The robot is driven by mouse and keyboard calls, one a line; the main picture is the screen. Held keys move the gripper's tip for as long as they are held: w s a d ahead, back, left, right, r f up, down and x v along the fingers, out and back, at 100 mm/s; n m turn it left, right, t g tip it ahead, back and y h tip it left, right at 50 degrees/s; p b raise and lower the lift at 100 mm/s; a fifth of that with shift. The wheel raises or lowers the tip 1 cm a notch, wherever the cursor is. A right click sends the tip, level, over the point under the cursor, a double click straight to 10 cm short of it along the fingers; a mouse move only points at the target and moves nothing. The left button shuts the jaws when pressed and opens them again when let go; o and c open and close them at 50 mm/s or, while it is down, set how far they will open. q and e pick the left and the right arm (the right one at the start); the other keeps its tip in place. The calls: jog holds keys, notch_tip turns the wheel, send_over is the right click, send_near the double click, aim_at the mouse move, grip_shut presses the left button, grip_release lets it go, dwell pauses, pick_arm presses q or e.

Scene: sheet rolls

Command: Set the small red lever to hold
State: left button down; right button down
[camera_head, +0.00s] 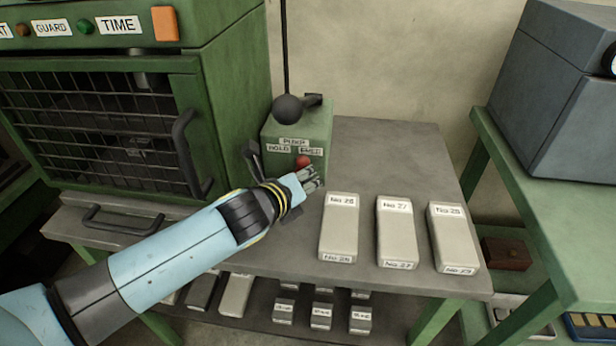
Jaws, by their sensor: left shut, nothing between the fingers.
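The small red lever (303,161) shows as a red knob low on the front of a green pump box (318,128). Labels above it read PUMP, HOLD on the left and FREE on the right. The knob is beneath the FREE side of the labels. My left gripper (318,180) is shut and empty, just below and to the right of the red knob. I cannot tell whether its fingertips touch the knob. The lever's shaft is not clearly visible. My right gripper is not in view.
A black ball-ended lever (287,108) stands on the pump box. The green guarded machine (210,60) is at the left. Pale blocks (340,225) labelled No 26, No 27 and No 28 or 29 stand on the grey table (400,160). A grey box (575,100) is at the right.

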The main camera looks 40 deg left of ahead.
pick_arm(q)
jog(key=shift+r, duration=0.15)
notch_tip(320, 180, up, 10)
dwell(0.4)
jog(key=shift+f, duration=0.2)
